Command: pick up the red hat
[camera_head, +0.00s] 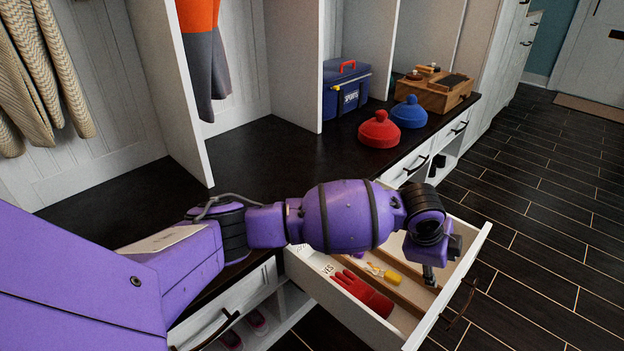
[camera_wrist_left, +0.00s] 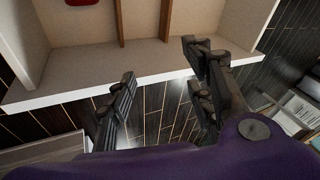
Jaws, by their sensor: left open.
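The red hat (camera_head: 380,130), a knit cap with a pompom, sits on the dark bench top. It is just left of and in front of a blue hat (camera_head: 409,112). My left gripper (camera_head: 432,276) is well below and to the right of the red hat, at the front of the open drawer. In the left wrist view its fingers (camera_wrist_left: 160,72) are spread, with the drawer's front edge showing between them. I cannot tell whether they touch the edge. The red hat is not in the left wrist view. My right gripper is not in view.
The open white drawer (camera_head: 468,262) holds a red glove (camera_head: 362,292) and a yellow item (camera_head: 392,276). The bench left of the hats is clear.

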